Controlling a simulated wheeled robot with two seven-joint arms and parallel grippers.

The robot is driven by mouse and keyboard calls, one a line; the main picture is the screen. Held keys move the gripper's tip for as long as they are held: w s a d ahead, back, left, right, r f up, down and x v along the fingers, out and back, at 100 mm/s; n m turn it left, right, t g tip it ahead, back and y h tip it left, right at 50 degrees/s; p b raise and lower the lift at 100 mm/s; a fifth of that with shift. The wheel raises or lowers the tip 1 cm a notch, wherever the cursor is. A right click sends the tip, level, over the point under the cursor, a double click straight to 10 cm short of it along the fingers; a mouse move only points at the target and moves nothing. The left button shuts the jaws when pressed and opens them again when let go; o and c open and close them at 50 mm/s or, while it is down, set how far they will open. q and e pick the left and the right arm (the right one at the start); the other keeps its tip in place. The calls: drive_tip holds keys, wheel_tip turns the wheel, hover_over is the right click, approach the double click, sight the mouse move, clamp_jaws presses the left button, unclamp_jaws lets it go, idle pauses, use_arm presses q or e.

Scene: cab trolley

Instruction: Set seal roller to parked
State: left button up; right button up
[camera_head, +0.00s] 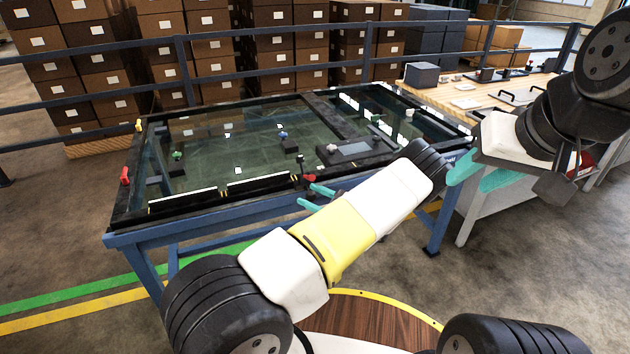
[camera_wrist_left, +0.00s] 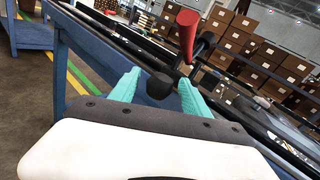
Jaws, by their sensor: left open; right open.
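A glass-topped table with a black frame (camera_head: 190,203) and blue legs stands ahead. At its near edge is a lever with a red handle (camera_head: 309,178), which looms large in the left wrist view (camera_wrist_left: 188,32). A black round knob (camera_wrist_left: 160,86) shows between the teal fingers of my left gripper (camera_head: 306,194). That gripper is open at the table's near edge, just below the red handle. Contact with the knob cannot be told. My right gripper (camera_head: 468,182) is open and empty, right of the table's near corner. I cannot tell which part is the seal roller.
Another red handle (camera_head: 125,175) and a yellow one (camera_head: 138,125) sit on the table's left edge. A dark panel (camera_head: 350,150) lies on the glass. A wooden bench (camera_head: 440,93) with a grey box (camera_head: 421,75) stands right. Blue railing and stacked cartons are behind.

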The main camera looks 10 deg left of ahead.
use_arm(q)
drive_tip(key=shift+a, duration=0.1)
drive_tip(key=shift+c, duration=0.2)
clamp_jaws()
idle(1.2)
